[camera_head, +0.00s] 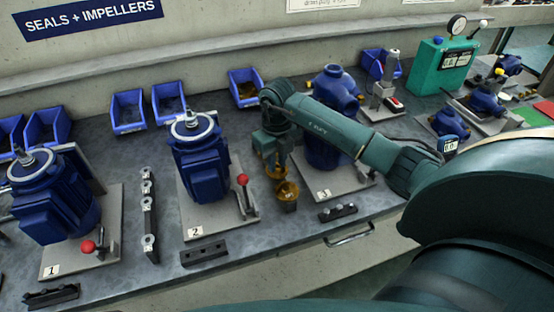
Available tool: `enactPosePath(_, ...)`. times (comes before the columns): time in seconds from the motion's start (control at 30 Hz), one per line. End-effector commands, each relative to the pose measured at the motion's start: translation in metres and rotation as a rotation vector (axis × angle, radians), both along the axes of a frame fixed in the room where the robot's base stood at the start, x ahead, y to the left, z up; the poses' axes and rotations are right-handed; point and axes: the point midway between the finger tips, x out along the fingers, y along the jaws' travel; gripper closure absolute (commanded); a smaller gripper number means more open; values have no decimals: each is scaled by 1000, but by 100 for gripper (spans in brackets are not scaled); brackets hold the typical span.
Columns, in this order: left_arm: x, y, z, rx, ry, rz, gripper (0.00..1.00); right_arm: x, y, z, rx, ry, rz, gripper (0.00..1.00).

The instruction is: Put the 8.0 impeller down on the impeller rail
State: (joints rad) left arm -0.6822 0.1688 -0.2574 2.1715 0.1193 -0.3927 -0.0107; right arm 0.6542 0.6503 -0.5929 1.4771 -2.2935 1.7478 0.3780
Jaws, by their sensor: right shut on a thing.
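My right gripper (275,165) reaches in from the right and points down between station 2 and station 3. It is shut on a brass-coloured impeller (287,190), which shows at its lower end. A small dark block shows directly under the impeller; I cannot tell whether they touch. The size mark on the impeller is too small to read. Short dark rails lie along the bench front: one by station 3 (338,212), one by station 2 (204,252) and one by station 1 (51,296). I cannot tell which is the impeller rail. My left gripper is not in view.
Blue motors stand on plates at station 1 (55,205) and station 2 (200,160), each with a red-knobbed lever. A blue pump body (322,150) stands close behind my gripper. A strip with several rings (148,215) lies between stations 1 and 2. Blue bins (128,112) line the back.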

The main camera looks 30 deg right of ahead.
Motion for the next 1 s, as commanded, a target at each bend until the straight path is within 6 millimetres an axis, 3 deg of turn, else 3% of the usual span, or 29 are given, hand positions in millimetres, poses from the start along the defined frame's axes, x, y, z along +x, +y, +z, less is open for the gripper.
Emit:
enactPosePath(0.47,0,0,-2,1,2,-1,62,0,0,-2,0,-1,0,100)
enactPosePath(0.5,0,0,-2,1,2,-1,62,0,0,-2,0,0,0,78)
enactPosePath(0.77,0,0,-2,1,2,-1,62,0,0,-3,0,0,0,57)
enactPosePath(1.0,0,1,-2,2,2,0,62,0,0,-3,0,1,0,56)
